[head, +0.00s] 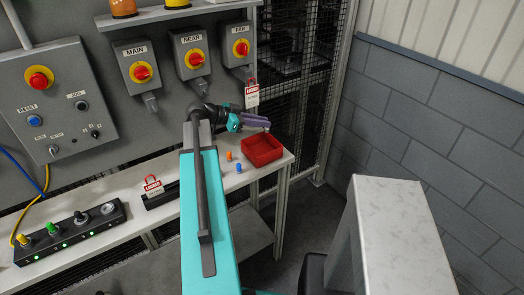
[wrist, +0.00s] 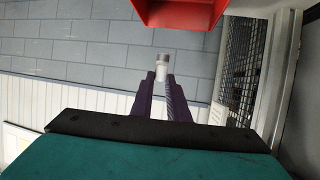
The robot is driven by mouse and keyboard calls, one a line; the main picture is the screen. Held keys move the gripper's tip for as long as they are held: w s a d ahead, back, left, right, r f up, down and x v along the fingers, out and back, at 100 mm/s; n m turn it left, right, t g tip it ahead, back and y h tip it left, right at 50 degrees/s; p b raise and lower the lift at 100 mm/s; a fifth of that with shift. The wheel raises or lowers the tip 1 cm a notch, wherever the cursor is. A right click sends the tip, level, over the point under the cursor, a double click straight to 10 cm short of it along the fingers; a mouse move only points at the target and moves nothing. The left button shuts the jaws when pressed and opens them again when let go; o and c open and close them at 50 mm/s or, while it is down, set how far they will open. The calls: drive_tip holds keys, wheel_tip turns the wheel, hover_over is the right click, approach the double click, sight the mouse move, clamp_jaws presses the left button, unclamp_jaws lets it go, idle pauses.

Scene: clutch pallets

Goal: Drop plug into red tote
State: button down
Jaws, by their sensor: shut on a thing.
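My gripper (head: 264,123) is at the far end of my arm, just above and behind the red tote (head: 263,149) as the head view shows it. In the wrist view, its purple fingers (wrist: 161,84) are shut on a small grey-white plug (wrist: 162,65), whose end sticks out past the fingertips. The red tote also shows at the top edge of the wrist view (wrist: 180,14), apart from the plug. The tote stands at the right end of the bench; its visible inside looks empty.
An orange plug (head: 229,156) and a blue plug (head: 239,168) stand on the bench (head: 212,183) left of the tote. Switch boxes marked MAIN, NEAR and FAR (head: 240,47) hang behind. A red lockout tag (head: 252,93) hangs close above my gripper.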

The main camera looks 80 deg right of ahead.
drive_tip(key=shift+f, duration=1.15)
drive_tip(key=c, duration=1.6)
unclamp_jaws()
drive_tip(key=shift+c, duration=0.2)
drive_tip(key=b+v, duration=0.3)
drive_tip(key=v, duration=0.4)
drive_tip(key=shift+w+a, duration=0.15)
